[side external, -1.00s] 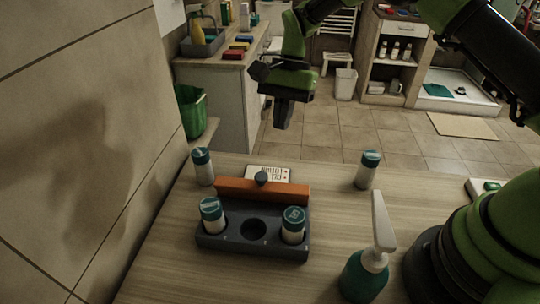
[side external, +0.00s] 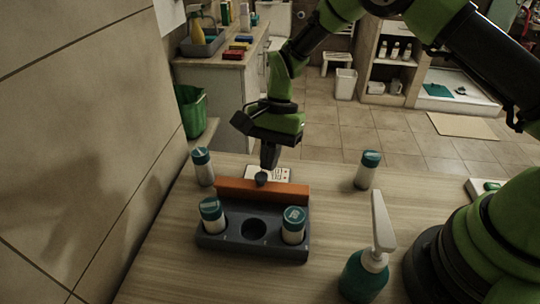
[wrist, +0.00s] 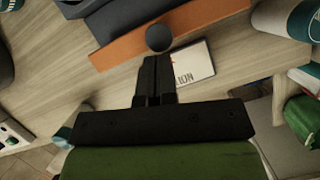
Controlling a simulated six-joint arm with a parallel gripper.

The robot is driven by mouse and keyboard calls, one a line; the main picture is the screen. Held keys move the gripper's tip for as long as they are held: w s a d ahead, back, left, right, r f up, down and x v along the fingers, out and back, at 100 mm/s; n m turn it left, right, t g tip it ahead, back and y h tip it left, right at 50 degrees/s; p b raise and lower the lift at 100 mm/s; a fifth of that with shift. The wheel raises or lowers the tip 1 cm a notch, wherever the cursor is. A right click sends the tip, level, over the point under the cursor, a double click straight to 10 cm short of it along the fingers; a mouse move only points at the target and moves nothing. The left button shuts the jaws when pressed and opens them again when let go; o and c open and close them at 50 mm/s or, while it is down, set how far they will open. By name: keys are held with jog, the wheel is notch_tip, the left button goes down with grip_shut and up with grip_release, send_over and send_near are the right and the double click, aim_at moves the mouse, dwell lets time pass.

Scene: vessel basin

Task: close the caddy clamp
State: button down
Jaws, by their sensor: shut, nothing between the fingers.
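The dark grey caddy (side external: 225,241) stands on the wooden table. An orange clamp bar (side external: 290,194) stands upright along its far edge, with a dark round knob (side external: 261,178) at its middle. Two teal-capped bottles, a left one (side external: 212,214) and a right one (side external: 294,225), sit in the outer holes; the middle hole (side external: 253,230) is empty. My gripper (side external: 268,167) is shut and empty, pointing down just behind the knob. In the wrist view the fingertips (wrist: 157,62) are close to the knob (wrist: 158,37) and the orange bar (wrist: 190,24); I cannot tell whether they touch.
A white label card (side external: 280,174) lies behind the bar. Loose teal-capped bottles stand at the back left (side external: 203,167) and back right (side external: 367,170). A pump bottle (side external: 367,270) stands front right. A tiled wall (side external: 80,150) borders the left.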

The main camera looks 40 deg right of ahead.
jog(key=s+a, duration=0.4)
jog(key=shift+s+a, duration=0.1)
jog(key=shift+s, duration=0.05)
jog(key=w+d, duration=0.1)
jog(key=d, duration=0.1)
jog(key=w+d, duration=0.1)
jog(key=shift+w+d, duration=0.2)
jog(key=shift+d, duration=0.2)
jog(key=v, duration=1)
jog(key=s+d+r+n+t, duration=0.35)
jog(key=s+r, duration=0.45)
jog(key=r, duration=0.5)
jog(key=s+d+r+n+t+h, duration=0.1)
jog(key=s+n+t, duration=0.3)
jog(key=s, duration=0.8)
jog(key=shift+s+d+r+t+h, duration=0.35)
jog(key=shift+d+r+t, duration=0.25)
jog(key=shift+d+t, duration=0.3)
jog(key=shift+n, duration=0.25)
